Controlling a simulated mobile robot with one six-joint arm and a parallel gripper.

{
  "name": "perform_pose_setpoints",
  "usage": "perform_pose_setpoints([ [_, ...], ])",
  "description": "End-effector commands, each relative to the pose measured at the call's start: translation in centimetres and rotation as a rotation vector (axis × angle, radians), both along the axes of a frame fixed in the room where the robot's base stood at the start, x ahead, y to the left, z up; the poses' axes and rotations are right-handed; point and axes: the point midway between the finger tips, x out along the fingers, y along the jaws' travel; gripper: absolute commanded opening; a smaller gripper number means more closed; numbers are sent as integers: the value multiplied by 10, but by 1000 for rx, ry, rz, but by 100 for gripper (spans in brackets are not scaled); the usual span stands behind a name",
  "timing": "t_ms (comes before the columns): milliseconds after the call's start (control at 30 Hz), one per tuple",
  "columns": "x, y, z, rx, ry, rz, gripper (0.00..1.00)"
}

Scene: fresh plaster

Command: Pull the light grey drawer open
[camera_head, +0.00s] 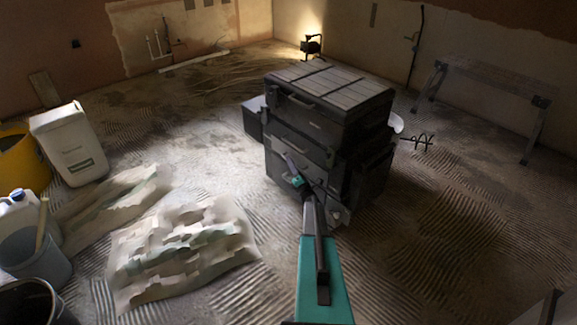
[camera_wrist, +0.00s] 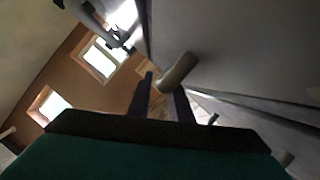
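A dark tool chest (camera_head: 330,95) with a ribbed lid stands in the middle of the floor in the head view. I cannot pick out a light grey drawer front there with certainty; my arm covers part of the chest's front. In the wrist view a large grey panel (camera_wrist: 245,50) fills the right side, with a short olive-brown bar-shaped handle (camera_wrist: 178,72) sticking out. My gripper (camera_head: 293,180) is at the front of the chest. In the wrist view its two dark fingers (camera_wrist: 162,92) are apart, and the handle's end lies near the right fingertip, not clamped between them.
A grey box-like part (camera_head: 254,120) juts from the chest's left. A trestle (camera_head: 490,85) and a lit lamp (camera_head: 311,45) are behind. The right floor is mostly clear.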

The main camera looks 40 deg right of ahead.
Motion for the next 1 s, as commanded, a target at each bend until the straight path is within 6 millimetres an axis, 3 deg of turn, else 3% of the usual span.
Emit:
perform_pose_setpoints([
  [400,6,-2,1,0,1,-1,18],
  [533,6,-2,1,0,1,-1,0],
  [700,6,-2,1,0,0,0,0],
  [733,3,23,3,1,1,1,0],
  [833,6,6,1,-1,0,0,0],
  [1000,4,2,1,0,1,-4,0],
])
